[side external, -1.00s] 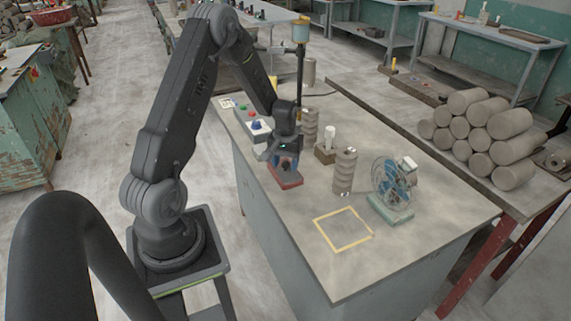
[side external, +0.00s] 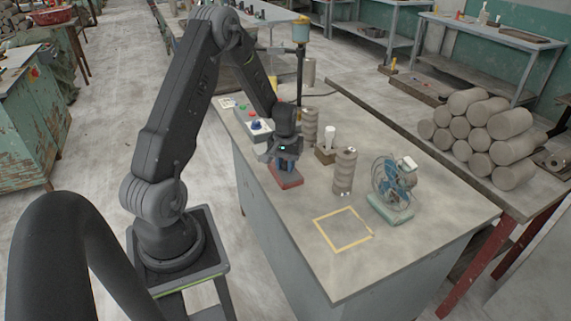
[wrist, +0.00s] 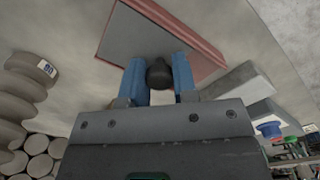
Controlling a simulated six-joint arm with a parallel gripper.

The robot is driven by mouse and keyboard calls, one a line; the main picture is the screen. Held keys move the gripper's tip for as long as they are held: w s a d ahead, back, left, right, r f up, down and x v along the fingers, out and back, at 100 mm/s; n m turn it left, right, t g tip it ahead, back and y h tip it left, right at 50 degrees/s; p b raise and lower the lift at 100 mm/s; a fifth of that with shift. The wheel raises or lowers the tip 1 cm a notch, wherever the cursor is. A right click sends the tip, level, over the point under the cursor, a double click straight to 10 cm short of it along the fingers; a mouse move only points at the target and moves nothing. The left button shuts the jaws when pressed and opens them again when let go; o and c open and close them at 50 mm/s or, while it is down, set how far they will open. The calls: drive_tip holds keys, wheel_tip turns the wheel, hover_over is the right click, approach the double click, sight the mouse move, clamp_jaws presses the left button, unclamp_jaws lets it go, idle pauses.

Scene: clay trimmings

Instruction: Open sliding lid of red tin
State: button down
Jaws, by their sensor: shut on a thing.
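The red tin (side external: 290,182) lies on the grey table below my gripper (side external: 286,167). In the wrist view, the tin shows its red side (wrist: 189,29) and a flat grey lid (wrist: 145,35). A dark round knob (wrist: 159,73) stands at the near part of the lid. My gripper (wrist: 159,78) has its two blue fingers on either side of the knob and is shut on it. My gripper hides the near end of the tin, and I cannot tell how far the lid is slid.
A button box (side external: 258,130) stands behind my gripper. Ribbed clay columns (side external: 344,172) and a blue fan (side external: 393,183) stand to the right. A yellow taped square (side external: 343,246) on the table in front is empty.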

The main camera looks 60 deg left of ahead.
drive_tip(key=a, duration=0.5)
drive_tip(key=shift+a, duration=0.2)
drive_tip(key=c, duration=0.9)
unclamp_jaws()
wheel_tip(320, 180, up, 14)
